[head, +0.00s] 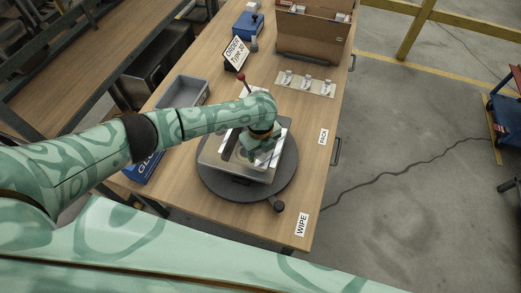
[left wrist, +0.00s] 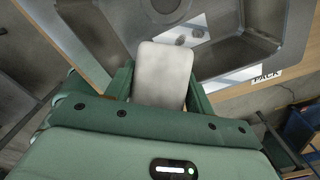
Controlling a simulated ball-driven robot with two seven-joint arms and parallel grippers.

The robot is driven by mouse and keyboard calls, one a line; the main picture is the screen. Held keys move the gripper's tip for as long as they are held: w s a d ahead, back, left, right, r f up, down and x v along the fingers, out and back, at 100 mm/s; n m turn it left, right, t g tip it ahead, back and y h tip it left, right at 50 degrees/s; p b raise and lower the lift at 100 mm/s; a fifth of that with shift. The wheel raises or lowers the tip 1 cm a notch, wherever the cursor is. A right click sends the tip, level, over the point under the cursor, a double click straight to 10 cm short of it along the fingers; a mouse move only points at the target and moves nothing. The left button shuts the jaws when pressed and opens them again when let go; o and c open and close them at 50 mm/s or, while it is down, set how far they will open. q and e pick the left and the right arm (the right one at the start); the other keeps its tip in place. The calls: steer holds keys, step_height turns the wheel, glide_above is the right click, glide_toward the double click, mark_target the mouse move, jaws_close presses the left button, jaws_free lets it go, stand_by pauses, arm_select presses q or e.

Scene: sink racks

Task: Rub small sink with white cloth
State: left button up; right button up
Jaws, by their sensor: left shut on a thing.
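The small steel sink (head: 210,158) lies on a dark round turntable (head: 286,178) on the wooden table. My left arm reaches over it from the left, and my left gripper (head: 262,143) is over the sink, hiding part of the basin. In the left wrist view, my left gripper (left wrist: 160,90) is shut on the white cloth (left wrist: 162,72), which looks like a pale rounded pad between the fingers. The sink (left wrist: 232,58) fills the upper part of that view, just beyond the cloth. I cannot tell whether the cloth touches the steel. My right gripper does not show.
A grey bin (head: 186,92) stands behind my left arm, near a sign (head: 236,53) reading "ORDER". A strip with several small metal parts (head: 306,84) lies behind the turntable. A cardboard box (head: 312,32) stands at the far end. The table's right side is mostly clear.

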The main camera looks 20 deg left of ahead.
arm_select(q)
steer(key=shift+a, duration=0.15)
steer(key=shift+r+p, duration=0.3)
steer(key=shift+p, duration=0.1)
step_height(320, 180, up, 2)
steer(key=p, duration=0.3)
steer(key=shift+r, duration=0.25)
steer(key=shift+f, duration=0.1)
